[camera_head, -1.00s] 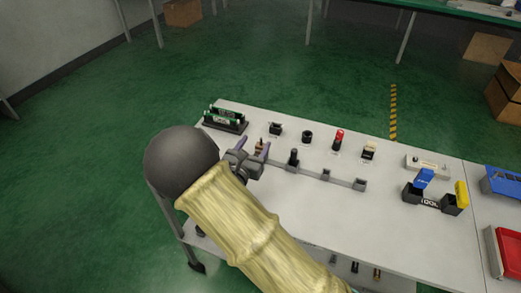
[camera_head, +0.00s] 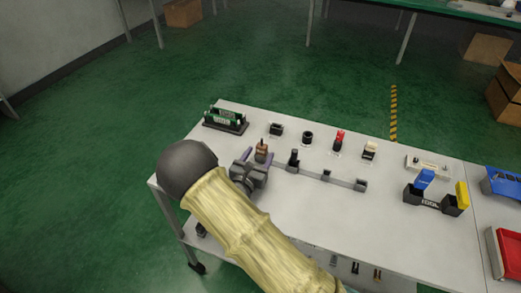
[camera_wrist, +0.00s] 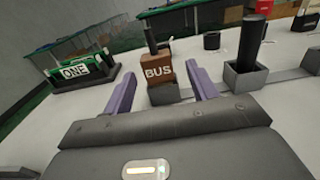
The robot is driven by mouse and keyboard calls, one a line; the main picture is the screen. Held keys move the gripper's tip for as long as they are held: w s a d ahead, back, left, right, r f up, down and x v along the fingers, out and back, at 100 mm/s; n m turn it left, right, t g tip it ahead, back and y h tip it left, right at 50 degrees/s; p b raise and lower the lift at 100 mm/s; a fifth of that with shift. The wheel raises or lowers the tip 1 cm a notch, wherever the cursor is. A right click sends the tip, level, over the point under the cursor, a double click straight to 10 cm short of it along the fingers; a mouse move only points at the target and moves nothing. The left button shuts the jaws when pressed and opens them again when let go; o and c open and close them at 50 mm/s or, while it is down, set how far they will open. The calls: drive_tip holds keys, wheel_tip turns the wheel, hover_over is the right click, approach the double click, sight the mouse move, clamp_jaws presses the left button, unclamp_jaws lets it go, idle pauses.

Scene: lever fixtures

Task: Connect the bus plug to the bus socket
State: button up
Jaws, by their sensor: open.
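The bus plug (camera_head: 262,147) is a small brown block marked BUS. It stands upright in a grey holder at the left end of a rail on the table. In the wrist view the plug (camera_wrist: 158,72) is just beyond and between my fingers. My gripper (camera_head: 257,157) has two purple fingers spread apart, with nothing held; they show in the wrist view too (camera_wrist: 162,88). No label shows which fixture is the bus socket; a black block fixture (camera_head: 276,129) stands behind the plug, in the back row.
A green unit marked ONE (camera_wrist: 75,73) stands left of the plug. A black upright handle (camera_head: 294,158) is right of it on the rail. Black round (camera_head: 307,137), red (camera_head: 339,138) and cream (camera_head: 370,150) fixtures line the back. The table front (camera_head: 310,215) is clear.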

sight(265, 146)
drive_tip(key=x, duration=0.5)
drive_tip(key=shift+w+a, duration=0.1)
drive_tip(key=shift+w, duration=0.15)
drive_tip(key=shift+a, duration=0.1)
drive_tip(key=shift+c, duration=0.2)
drive_tip(key=c, duration=0.4)
drive_tip(key=shift+d, duration=0.3)
drive_tip(key=c, duration=0.6)
